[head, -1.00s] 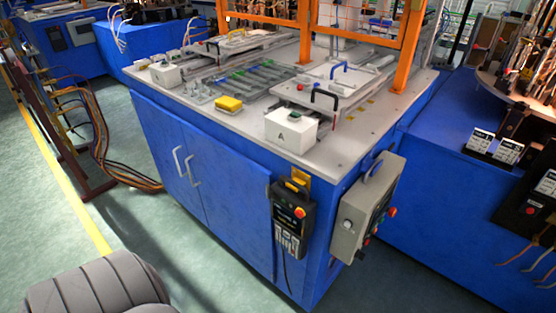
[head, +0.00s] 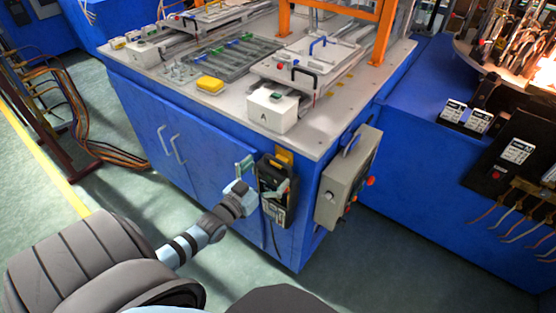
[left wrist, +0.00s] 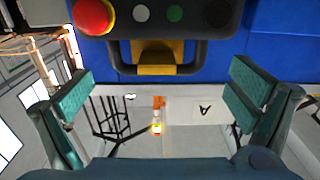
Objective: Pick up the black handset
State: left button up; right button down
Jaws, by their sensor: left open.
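The black handset (head: 270,172) hangs upright on the front of the blue cabinet near its right corner, under a yellow bracket (head: 284,156). My left gripper (head: 262,178) is open in front of it. One finger is at the handset's left side and the other overlaps its face in the head view. In the left wrist view, the handset (left wrist: 200,22) with its red button and black loop lies at the top, beyond the open fingers of my left gripper (left wrist: 160,85). No contact shows. My right gripper is not in view.
A grey control box (head: 347,178) sticks out from the cabinet's right side, close to the handset. The worktop above carries a white box marked A (head: 272,110) and a yellow block (head: 210,84). Cabinet door handles (head: 172,145) are to the left.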

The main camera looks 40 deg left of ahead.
aim_at(275, 165)
pick_arm(q)
jog(key=w, duration=0.1)
jog(key=w+b, duration=0.1)
jog(key=w, duration=0.1)
jog(key=w+b, duration=0.1)
jog(key=shift+w+d+f, duration=0.1)
jog(key=shift+w+f, duration=0.05)
jog(key=shift+f, duration=0.2)
jog(key=shift+w, duration=0.15)
jog(key=shift+r, duration=0.15)
jog(key=c, duration=1.8)
jog(key=shift+r, duration=0.25)
